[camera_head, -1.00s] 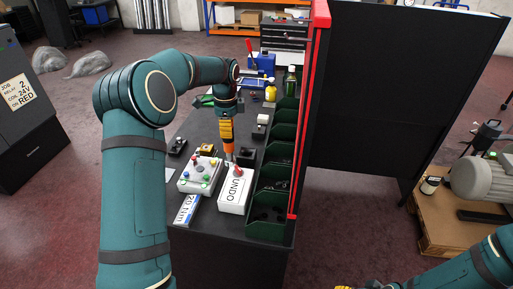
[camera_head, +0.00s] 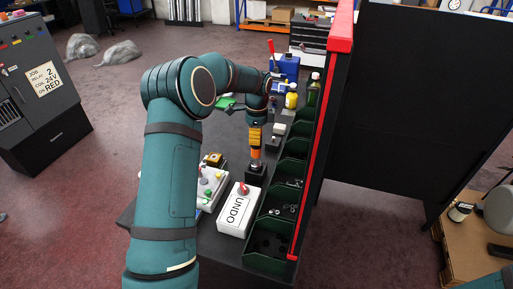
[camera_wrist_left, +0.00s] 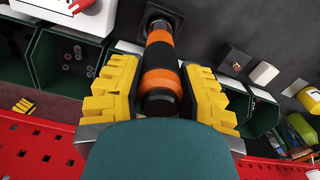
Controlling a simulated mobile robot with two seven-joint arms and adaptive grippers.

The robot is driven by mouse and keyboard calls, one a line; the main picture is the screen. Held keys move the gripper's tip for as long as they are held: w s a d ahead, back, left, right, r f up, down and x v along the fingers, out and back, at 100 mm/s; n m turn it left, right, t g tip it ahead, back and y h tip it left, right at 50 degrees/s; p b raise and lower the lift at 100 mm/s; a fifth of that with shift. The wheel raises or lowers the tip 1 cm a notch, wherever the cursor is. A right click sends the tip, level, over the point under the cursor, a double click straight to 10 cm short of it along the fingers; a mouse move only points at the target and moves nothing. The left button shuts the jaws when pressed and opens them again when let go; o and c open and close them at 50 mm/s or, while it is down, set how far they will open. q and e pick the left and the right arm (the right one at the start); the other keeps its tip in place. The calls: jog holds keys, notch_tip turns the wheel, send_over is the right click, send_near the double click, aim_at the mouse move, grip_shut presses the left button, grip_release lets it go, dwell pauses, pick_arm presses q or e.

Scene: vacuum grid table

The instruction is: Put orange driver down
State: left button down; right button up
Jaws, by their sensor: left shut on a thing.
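The orange driver (camera_head: 255,155), orange with black bands, is upright in my left gripper (camera_head: 255,133). The wrist view shows the driver (camera_wrist_left: 160,72) between the yellow finger pads of the left gripper (camera_wrist_left: 161,92), which is shut on it. The driver's lower end is at a small black block (camera_head: 255,173) on the dark table (camera_head: 228,140). In the wrist view that end meets a square black holder (camera_wrist_left: 161,17); I cannot tell how deep it sits. My right gripper is out of view.
The white UNDO box (camera_head: 238,212) with a red knob stands just in front. A grey button box (camera_head: 210,188) is beside it, partly behind my left arm. Green bins (camera_head: 270,258) line the table's right side by a red-edged panel (camera_head: 325,150). A yellow bottle (camera_head: 291,97) stands farther back.

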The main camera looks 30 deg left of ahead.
pick_arm(q)
jog(key=shift+f, duration=2.2)
jog(key=c, duration=0.7)
grip_release()
jog(key=shift+f, duration=0.15)
jog(key=shift+o, duration=0.2)
notch_tip(320, 180, up, 12)
jog(key=shift+w+d+r, duration=0.1)
jog(key=shift+d+r, duration=0.05)
